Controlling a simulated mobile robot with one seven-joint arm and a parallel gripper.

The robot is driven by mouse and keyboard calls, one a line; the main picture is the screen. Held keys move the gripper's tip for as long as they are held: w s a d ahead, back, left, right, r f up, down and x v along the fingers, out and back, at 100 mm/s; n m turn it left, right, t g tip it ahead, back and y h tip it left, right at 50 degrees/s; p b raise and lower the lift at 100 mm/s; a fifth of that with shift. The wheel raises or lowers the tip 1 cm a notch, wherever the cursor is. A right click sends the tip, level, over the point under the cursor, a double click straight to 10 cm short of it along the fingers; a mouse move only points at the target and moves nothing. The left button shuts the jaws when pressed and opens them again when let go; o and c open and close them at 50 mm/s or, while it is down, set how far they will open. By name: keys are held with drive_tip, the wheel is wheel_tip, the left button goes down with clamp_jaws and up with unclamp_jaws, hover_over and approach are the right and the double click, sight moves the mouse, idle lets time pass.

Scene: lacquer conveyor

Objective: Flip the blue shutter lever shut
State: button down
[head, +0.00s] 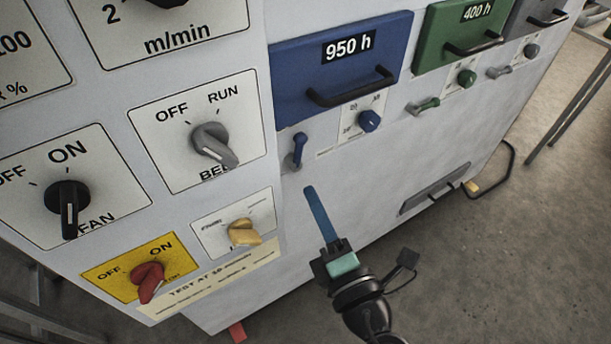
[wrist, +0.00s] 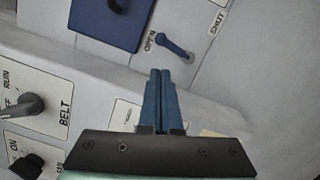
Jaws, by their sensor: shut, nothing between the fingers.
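The blue shutter lever (head: 299,148) is on the white panel, below the left end of the blue drawer (head: 290,78). In the wrist view the lever (wrist: 173,46) lies with its free end beside the OPEN label (wrist: 150,41) and points away from the SHUT label (wrist: 217,23). My gripper (head: 309,190) has slim blue fingers, shut together and empty. Its tips are below the lever in the head view and apart from it. In the wrist view the fingertips (wrist: 160,72) are just below the lever. No contact shows.
A blue knob (head: 369,120) sits right of the lever. Green (head: 428,104) and grey (head: 499,71) levers are farther right. The belt switch (head: 213,142) and a yellowish knob (head: 244,232) are to the left. The panel below the blue lever is mostly bare.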

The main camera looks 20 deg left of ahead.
sight(296, 151)
drive_tip(key=x, duration=0.9)
drive_tip(key=shift+w+a, duration=0.1)
drive_tip(key=shift+r, duration=0.15)
drive_tip(key=shift+r+m+p, duration=0.1)
drive_tip(key=shift+m+p, duration=0.2)
drive_tip(key=shift+p, duration=0.3)
drive_tip(key=shift+w, duration=0.1)
